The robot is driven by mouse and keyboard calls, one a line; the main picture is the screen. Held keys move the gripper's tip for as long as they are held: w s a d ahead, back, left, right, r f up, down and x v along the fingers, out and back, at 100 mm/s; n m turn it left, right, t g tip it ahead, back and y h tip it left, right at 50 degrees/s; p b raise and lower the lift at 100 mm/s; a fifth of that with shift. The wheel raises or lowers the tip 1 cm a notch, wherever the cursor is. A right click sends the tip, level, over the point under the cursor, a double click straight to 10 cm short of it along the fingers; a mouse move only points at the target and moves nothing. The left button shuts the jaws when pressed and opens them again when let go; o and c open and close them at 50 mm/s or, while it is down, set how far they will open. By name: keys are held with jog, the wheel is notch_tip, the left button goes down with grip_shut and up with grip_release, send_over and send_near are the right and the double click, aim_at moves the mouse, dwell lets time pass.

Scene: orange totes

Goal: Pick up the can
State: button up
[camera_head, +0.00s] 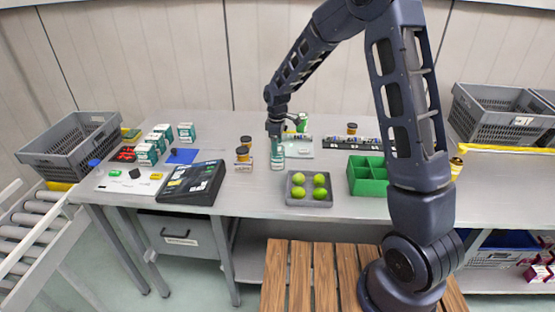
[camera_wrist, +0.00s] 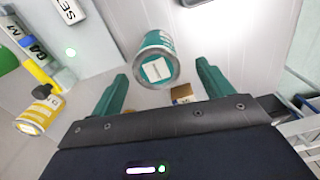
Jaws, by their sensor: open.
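The can (camera_head: 278,161) is teal and white and stands upright on the grey table, directly below my gripper (camera_head: 276,137) in the head view. In the wrist view the can (camera_wrist: 157,42) shows its round end with a pale square label, and part of its side. My gripper (camera_wrist: 162,72) has two teal fingers spread wide. The can appears between the fingertips in the picture, with a visible gap on both sides. How far it is from the fingertips in depth is unclear.
Yellow-labelled brown jars (camera_head: 243,160) stand just left of the can. A grey tray of green fruit (camera_head: 309,202) is in front, right of it. A green divided box (camera_head: 367,188) is further right. A black case (camera_head: 193,184) lies left. Grey crates (camera_head: 74,146) stand at the far ends.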

aim_at(278, 158)
jog(key=f, duration=0.4)
jog(key=shift+w+f, duration=0.2)
jog(key=shift+f, duration=0.2)
jog(key=c, duration=1.3)
